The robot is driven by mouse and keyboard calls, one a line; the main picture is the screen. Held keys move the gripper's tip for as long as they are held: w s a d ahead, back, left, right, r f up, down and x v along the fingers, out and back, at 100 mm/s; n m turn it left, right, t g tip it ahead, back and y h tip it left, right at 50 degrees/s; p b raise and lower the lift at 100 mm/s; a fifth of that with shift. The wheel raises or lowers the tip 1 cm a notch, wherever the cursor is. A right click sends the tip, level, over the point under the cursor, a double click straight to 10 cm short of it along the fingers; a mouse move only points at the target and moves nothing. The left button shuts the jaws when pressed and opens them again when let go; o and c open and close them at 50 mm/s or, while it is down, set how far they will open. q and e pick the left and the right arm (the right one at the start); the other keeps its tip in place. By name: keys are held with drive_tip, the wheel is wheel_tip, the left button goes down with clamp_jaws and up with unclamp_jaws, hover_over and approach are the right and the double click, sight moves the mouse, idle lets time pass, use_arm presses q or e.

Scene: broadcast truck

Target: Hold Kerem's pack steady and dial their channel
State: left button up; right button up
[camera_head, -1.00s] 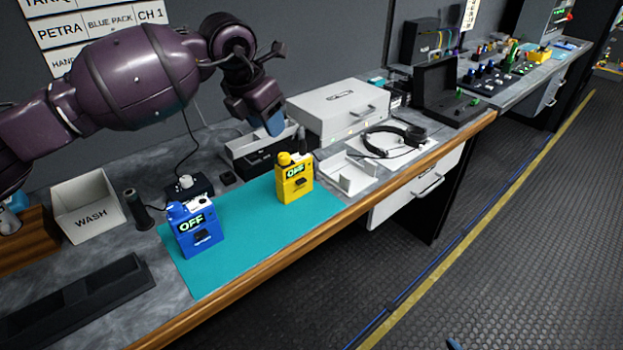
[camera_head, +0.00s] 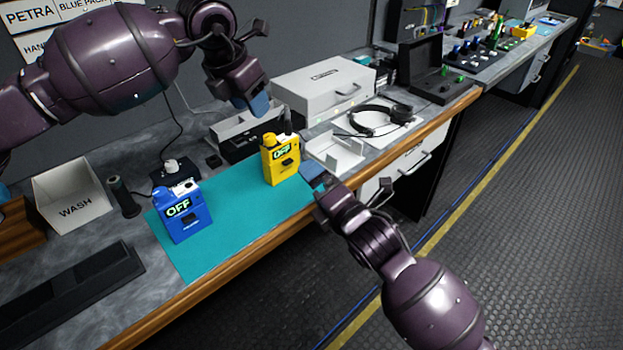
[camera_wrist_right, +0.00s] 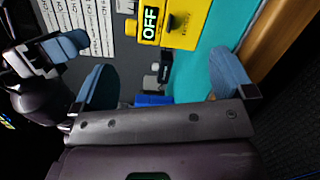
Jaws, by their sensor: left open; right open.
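A yellow pack (camera_head: 281,165) stands upright on the teal mat (camera_head: 232,215), its display reading OFF. A blue pack (camera_head: 188,222), also reading OFF, stands nearer on the mat's left part. Which is Kerem's I cannot read; a sign (camera_head: 87,8) links Petra to the blue pack. My left gripper (camera_head: 252,103) is open above and behind the yellow pack, apart from it. My right gripper (camera_head: 314,178) is open and empty, just right of the yellow pack. In the right wrist view, the yellow pack (camera_wrist_right: 180,28) lies beyond its spread fingers, and my left gripper (camera_wrist_right: 62,50) shows at left.
A white tray (camera_head: 345,157) and headphones (camera_head: 385,118) sit right of the yellow pack. A grey case (camera_head: 322,88) stands behind. A WASH bin (camera_head: 72,198), a dark cylinder (camera_head: 122,195) and a black tray (camera_head: 70,290) are left. The wooden edge (camera_head: 225,268) runs along the front.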

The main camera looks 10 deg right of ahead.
sight(286, 161)
drive_tip(key=n, duration=0.3)
drive_tip(key=w+n+y, duration=0.1)
drive_tip(key=n, duration=0.2)
drive_tip(key=w+a+n, duration=0.1)
drive_tip(key=n, duration=0.2)
drive_tip(key=shift+w+f+g+y, duration=0.25)
drive_tip(key=shift+f+g+y, duration=0.15)
drive_tip(key=n, duration=0.2)
drive_tip(key=w+n, duration=0.1)
drive_tip(key=n, duration=0.1)
drive_tip(key=f+n+y, duration=0.1)
drive_tip(key=n, duration=0.1)
drive_tip(key=shift+w+n+g, duration=0.3)
drive_tip(key=shift+n, duration=0.1)
drive_tip(key=x, duration=1)
drive_tip(key=shift+w+a, duration=0.15)
drive_tip(key=shift+w, duration=0.15)
